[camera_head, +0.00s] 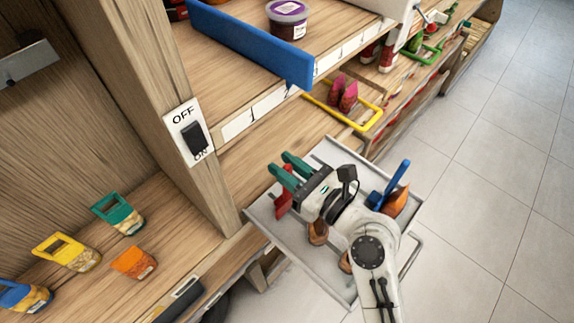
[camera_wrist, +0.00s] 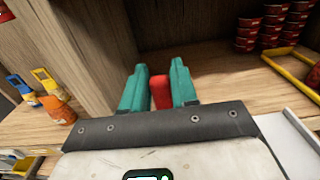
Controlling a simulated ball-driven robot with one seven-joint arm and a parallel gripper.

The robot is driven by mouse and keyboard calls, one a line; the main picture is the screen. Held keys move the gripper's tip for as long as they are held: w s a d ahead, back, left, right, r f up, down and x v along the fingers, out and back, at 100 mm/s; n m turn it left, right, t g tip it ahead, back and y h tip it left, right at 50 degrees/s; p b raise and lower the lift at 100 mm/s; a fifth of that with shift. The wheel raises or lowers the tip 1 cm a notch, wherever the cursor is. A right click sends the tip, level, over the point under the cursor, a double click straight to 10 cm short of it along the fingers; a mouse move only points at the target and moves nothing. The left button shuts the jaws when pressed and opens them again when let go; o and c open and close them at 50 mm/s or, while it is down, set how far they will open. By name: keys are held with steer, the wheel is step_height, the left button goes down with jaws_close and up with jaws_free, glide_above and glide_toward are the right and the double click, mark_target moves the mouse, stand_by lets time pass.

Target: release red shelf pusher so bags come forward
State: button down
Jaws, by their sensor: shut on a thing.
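My gripper (camera_head: 284,168) is in front of the wooden shelf, and its teal fingers show in the wrist view (camera_wrist: 159,88). They are closed on a red piece (camera_wrist: 160,93), which looks like the red pusher. Red also shows under the fingers in the head view (camera_head: 285,197); most of it is hidden. No bags show behind the red piece. Two pink-red items (camera_head: 343,94) stand on the shelf near a yellow pusher frame (camera_head: 366,121), which also shows in the wrist view (camera_wrist: 293,68).
A grey tray (camera_head: 262,211) lies under my gripper and arm. A wooden post (camera_head: 140,95) with an OFF/ON switch (camera_head: 195,138) stands at left. Handled containers, teal (camera_head: 124,218), yellow (camera_head: 72,254) and others, stand lower left. Right floor is clear.

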stand_by(0.3)
steer(key=p+v, duration=0.1)
steer(key=v, duration=0.4)
steer(key=c, duration=1)
jaws_free()
steer(key=shift+w+a, duration=0.1)
steer(key=shift+o, duration=0.2)
steer(key=b+v, duration=0.2)
steer(key=v, duration=0.9)
